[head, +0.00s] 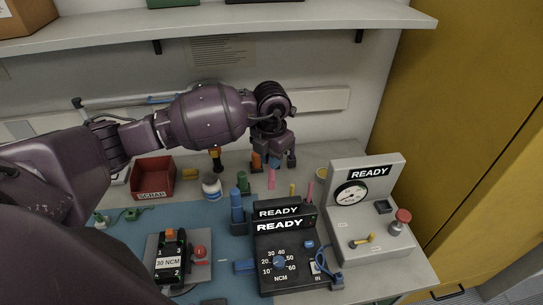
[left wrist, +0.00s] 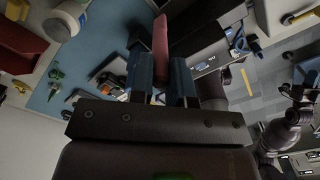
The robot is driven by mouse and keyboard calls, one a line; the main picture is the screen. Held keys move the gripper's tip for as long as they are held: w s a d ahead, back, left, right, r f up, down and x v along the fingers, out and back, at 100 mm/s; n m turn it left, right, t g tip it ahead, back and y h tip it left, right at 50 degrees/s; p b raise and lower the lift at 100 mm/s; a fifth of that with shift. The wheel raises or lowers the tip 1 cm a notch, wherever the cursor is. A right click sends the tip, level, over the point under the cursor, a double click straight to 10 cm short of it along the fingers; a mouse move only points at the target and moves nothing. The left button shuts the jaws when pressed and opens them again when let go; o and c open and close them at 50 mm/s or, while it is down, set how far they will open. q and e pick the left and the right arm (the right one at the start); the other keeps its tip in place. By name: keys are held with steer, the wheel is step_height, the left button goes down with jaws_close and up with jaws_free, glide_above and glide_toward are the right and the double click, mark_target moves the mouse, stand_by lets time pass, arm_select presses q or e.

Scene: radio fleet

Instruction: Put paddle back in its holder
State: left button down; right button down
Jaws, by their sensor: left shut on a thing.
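My left gripper (head: 272,160) points down over the back of the table, behind the black READY units. It is shut on a pink paddle (head: 271,179), which hangs below the fingers. In the left wrist view the paddle (left wrist: 160,48) stands out as a long reddish strip between the two blue fingertips (left wrist: 161,80). I cannot clearly make out the paddle's holder. My right gripper is not in view.
Two black READY units (head: 283,243) and a grey gauge box (head: 365,205) stand to the right. A red scrap bin (head: 153,178), a white jar (head: 212,187) and a green bottle (head: 242,182) stand left. A shelf (head: 230,32) hangs above.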

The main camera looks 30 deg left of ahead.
mark_target(272, 187)
arm_select(q)
steer(key=shift+f+b, duration=0.9)
steer(key=shift+f, duration=1.1)
steer(key=shift+f+b, duration=0.45)
steer(key=shift+f, duration=0.55)
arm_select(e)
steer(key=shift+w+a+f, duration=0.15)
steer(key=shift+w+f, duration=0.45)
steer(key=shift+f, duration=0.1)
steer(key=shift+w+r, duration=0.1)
arm_select(q)
steer(key=shift+b, duration=0.3)
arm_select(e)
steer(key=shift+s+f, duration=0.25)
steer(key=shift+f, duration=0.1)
